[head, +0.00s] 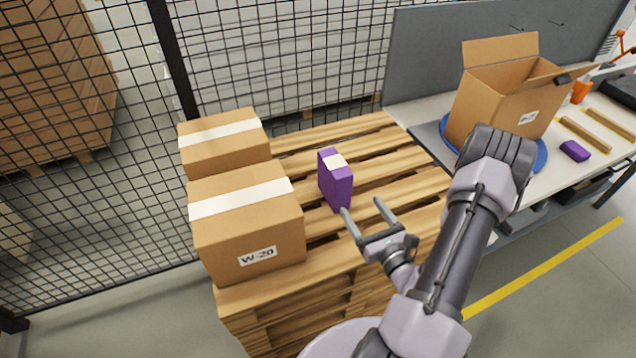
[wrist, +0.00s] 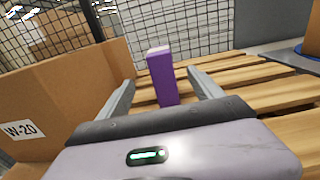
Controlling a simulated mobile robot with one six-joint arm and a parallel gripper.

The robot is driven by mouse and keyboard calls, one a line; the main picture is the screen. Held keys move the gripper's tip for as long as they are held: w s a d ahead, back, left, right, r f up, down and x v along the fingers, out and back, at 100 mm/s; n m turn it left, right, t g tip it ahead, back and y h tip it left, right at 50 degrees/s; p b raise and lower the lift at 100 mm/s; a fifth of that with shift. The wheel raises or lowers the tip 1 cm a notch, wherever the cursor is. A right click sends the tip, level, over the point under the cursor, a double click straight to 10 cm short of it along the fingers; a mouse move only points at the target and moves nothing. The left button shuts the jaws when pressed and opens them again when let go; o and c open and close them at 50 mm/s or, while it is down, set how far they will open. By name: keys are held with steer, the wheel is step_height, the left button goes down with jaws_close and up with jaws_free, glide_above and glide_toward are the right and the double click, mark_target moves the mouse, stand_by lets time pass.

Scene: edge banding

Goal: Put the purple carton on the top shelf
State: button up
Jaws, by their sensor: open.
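The purple carton (head: 337,184) stands upright on the wooden pallet (head: 405,162), to the right of the brown boxes. It has a pale patch on its top edge. My gripper (head: 362,207) is open, just in front of the carton, with its fingers pointing toward it. In the wrist view the purple carton (wrist: 161,76) shows beyond and between the two fingers of my gripper (wrist: 163,82). The gap between the fingers looks empty. No shelf can be made out in either view.
Two taped brown boxes, the nearer marked W-20 (head: 245,235), stand left on the pallet. A black mesh fence (head: 290,60) runs behind.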

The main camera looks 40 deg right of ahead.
mark_target(335, 166)
steer(key=x, duration=1.7)
steer(key=shift+w+a+r, duration=0.1)
steer(key=shift+w+r, duration=0.05)
steer(key=shift+w, duration=0.1)
steer(key=shift+s, duration=0.1)
jaws_close()
